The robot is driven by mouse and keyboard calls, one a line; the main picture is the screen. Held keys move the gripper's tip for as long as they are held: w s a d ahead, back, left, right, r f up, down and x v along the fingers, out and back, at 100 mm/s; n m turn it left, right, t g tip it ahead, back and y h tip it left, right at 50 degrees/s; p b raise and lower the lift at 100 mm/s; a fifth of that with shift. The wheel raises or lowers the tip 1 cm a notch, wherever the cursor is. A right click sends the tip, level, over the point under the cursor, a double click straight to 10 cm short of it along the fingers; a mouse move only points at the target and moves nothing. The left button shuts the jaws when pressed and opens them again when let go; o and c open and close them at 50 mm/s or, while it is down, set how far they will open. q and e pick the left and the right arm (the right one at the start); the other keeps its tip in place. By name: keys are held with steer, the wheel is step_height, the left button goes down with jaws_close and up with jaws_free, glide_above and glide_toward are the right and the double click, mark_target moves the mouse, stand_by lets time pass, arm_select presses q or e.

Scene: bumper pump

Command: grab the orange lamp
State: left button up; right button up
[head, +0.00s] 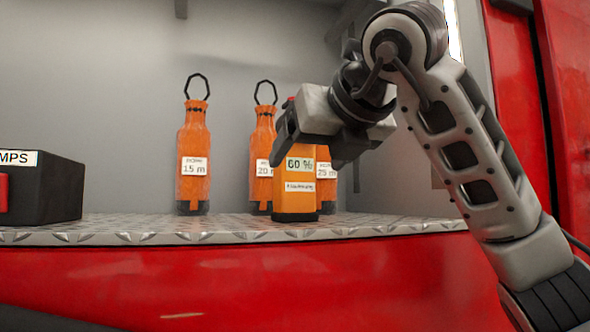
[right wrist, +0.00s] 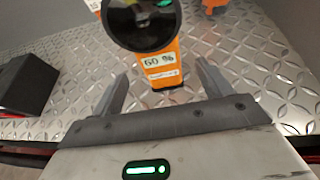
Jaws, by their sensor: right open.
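The orange lamp (head: 297,200) stands upright near the front edge of the metal shelf, with a white "60 %" label on its face. In the right wrist view the lamp (right wrist: 160,65) shows its round black head at the top and its orange body below. My right gripper (head: 312,152) is open at the lamp's upper part, hiding most of its top in the head view. In the right wrist view its two fingers are spread, with the lamp's body between and just beyond their tips. I see no grip on the lamp. My left gripper is not in view.
Orange throw bags with black loops stand behind: one marked 15 m (head: 193,150), one marked 20 m (head: 261,140), and one marked 25 m (head: 326,190) partly hidden by the lamp and gripper. A black case (head: 50,190) sits at left. The tread-plate shelf (head: 120,232) is clear between.

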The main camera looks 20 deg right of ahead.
mark_target(300, 166)
steer(key=x, duration=0.6)
steer(key=shift+w+p, duration=0.4)
steer(key=shift+r, duration=0.15)
steer(key=c, duration=1.4)
